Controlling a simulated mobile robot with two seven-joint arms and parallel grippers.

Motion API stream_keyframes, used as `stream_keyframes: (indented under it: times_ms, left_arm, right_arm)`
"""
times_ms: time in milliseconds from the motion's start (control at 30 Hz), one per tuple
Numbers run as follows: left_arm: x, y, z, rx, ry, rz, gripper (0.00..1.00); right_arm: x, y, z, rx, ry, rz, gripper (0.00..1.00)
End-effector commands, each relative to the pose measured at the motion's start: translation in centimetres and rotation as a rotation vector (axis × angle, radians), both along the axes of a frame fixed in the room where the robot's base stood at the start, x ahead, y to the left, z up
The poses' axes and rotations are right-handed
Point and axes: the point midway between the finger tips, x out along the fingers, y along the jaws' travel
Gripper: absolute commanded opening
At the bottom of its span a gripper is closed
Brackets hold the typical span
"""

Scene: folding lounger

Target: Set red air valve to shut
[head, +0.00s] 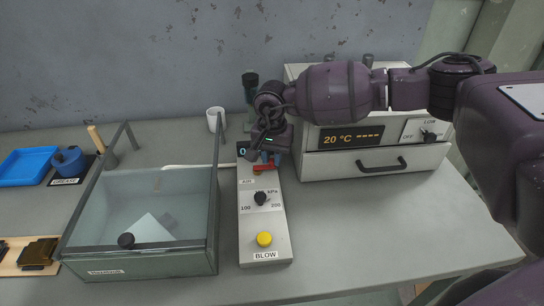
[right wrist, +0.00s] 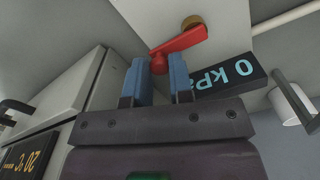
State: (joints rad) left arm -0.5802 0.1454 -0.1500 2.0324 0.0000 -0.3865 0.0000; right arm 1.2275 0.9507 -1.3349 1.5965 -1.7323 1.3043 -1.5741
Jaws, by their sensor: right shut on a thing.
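The red air valve (head: 266,167) is a small lever on top of the pale control box (head: 250,220), just behind the AIR label. In the right wrist view the red lever (right wrist: 185,43) runs from a brass pivot to a rounded end between my blue fingers. My right gripper (right wrist: 157,66) is shut on that end of the lever. In the head view my right gripper (head: 268,157) comes down over the box from behind and partly hides the lever. The display (right wrist: 225,78) beside the valve reads 0 kPa. My left gripper is not in view.
The box also carries a black kPa knob (head: 260,198) and a yellow BLOW button (head: 264,239). A glass-topped case (head: 150,215) stands close on the left. A furnace (head: 360,160) reading 20 °C stands at the right back. A white cup (head: 215,119) is behind. The front right bench is clear.

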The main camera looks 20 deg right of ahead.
Motion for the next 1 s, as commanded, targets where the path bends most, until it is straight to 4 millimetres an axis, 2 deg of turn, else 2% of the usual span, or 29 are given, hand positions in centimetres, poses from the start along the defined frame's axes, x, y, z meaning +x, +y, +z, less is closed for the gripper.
stream_keyframes:
  times_ms: [267,300,433,767,867,1000]
  left_arm:
    - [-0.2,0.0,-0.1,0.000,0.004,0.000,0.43]
    - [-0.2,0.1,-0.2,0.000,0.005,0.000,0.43]
    - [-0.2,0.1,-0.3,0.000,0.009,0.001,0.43]
    - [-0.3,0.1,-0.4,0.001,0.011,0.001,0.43]
    - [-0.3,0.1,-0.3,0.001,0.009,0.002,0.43]
    - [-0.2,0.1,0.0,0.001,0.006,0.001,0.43]
  right_arm:
    - [0.1,0.0,0.1,0.000,-0.003,0.000,0.00]
    - [0.1,0.0,0.1,0.000,-0.003,0.000,0.25]
    - [0.1,0.0,0.1,0.001,-0.002,-0.001,0.45]
    - [0.0,0.0,0.3,0.000,-0.001,-0.001,0.45]
    - [0.1,0.0,1.1,0.001,-0.003,-0.002,0.45]
    - [0.1,0.0,3.3,0.001,-0.005,-0.001,0.45]
